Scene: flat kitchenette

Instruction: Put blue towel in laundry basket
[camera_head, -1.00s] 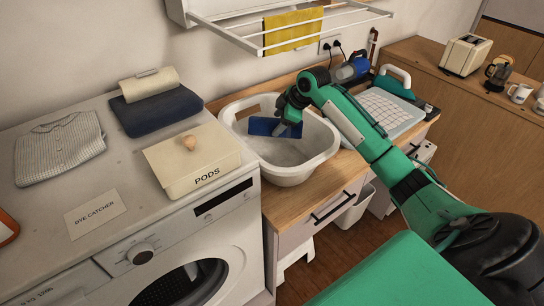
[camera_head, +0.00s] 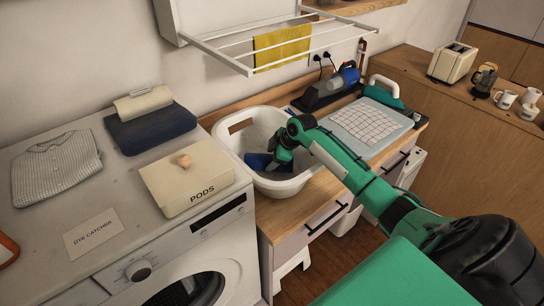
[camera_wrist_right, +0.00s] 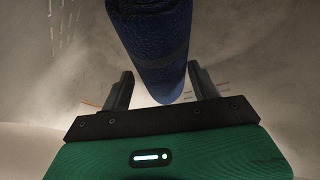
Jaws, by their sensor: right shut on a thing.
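The white laundry basket (camera_head: 284,188) stands on the wooden counter beside the washing machine. My right gripper (camera_head: 277,166) reaches down inside it from the right. The dark blue towel (camera_head: 258,161) is inside the basket, below the rim and partly hidden by the gripper. In the right wrist view the rolled towel (camera_wrist_right: 155,45) lies between the two fingers of the right gripper (camera_wrist_right: 160,73), which is shut on it. The pale basket inside surrounds it. I cannot tell whether the towel touches the basket floor. My left gripper is not in view.
On the washing machine (camera_head: 205,255) are a PODS box (camera_head: 190,183), folded dark cloth (camera_head: 150,129) and a folded shirt (camera_head: 55,168). A drying rack (camera_head: 215,48) with a yellow towel (camera_head: 283,45) hangs above. An ironing pad (camera_head: 370,125) and iron (camera_head: 383,93) sit right of the basket.

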